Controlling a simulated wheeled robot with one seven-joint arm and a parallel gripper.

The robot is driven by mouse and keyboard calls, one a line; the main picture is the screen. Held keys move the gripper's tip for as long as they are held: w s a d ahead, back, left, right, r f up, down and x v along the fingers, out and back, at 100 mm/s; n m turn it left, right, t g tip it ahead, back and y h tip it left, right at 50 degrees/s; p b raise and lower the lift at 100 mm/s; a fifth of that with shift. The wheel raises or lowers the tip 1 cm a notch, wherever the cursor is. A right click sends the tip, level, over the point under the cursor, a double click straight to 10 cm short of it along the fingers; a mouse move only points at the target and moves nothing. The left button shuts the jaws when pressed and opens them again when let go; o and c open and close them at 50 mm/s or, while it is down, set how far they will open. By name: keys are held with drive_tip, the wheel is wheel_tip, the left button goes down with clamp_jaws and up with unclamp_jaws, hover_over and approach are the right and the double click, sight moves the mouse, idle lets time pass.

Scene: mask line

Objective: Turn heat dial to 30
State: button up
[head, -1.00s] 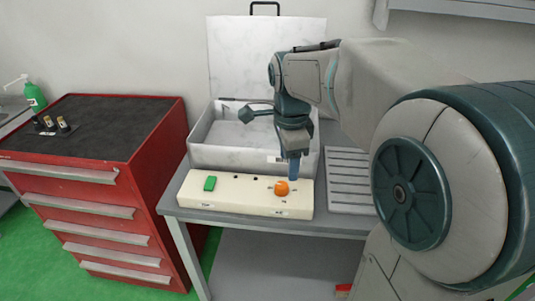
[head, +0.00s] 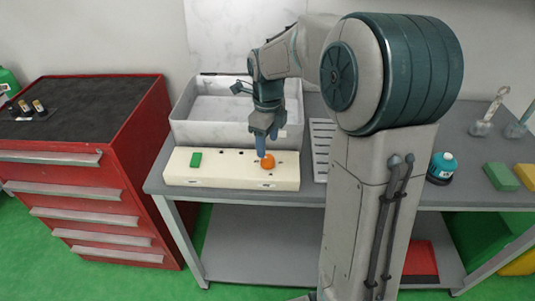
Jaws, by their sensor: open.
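The orange heat dial (head: 268,161) sits at the right part of a cream control panel (head: 222,178) on the grey table. The gripper is open. The dial's marks are too small to read, and the fingers partly hide its far side.
A white open box (head: 185,128) stands right behind the panel. A slotted grey rack (head: 322,150) is to its right. A red drawer cabinet (head: 140,130) stands left. A teal canister (head: 442,166) and green and yellow blocks (head: 502,177) lie on the table's right.

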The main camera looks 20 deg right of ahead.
sight(267, 158)
drive_tip(key=shift+f, duration=2.7)
drive_tip(key=c, duration=1)
